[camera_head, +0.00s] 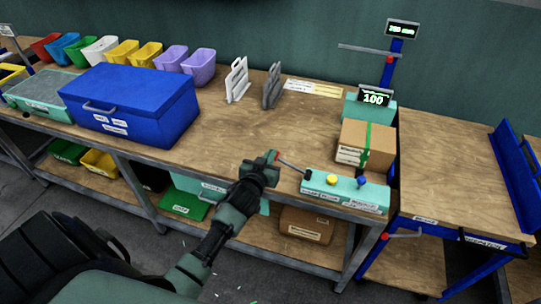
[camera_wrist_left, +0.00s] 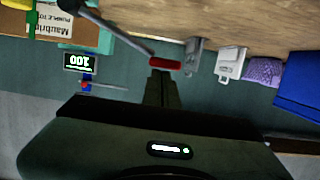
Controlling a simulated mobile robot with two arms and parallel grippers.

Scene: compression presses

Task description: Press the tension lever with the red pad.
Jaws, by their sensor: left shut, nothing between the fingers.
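The tension lever (camera_head: 293,167) is a thin grey bar rising leftward from a teal control box (camera_head: 345,192) on the workbench. The red pad (camera_head: 274,154) is at its free left end. In the left wrist view the lever (camera_wrist_left: 122,38) crosses the top, with the red pad (camera_wrist_left: 165,63) at its end. My left gripper (camera_head: 264,163) is shut and empty, with its tips right by the pad. In the wrist view the left gripper's fingertips (camera_wrist_left: 163,75) meet the pad's edge in the picture; I cannot tell if they touch. My right gripper is not in view.
The box carries a yellow button (camera_head: 332,179) and a blue knob (camera_head: 361,181). Behind it stand a strapped cardboard box (camera_head: 354,144) and a display reading 100 (camera_head: 376,98). A blue case (camera_head: 130,105) sits left. The bench top between case and lever is clear.

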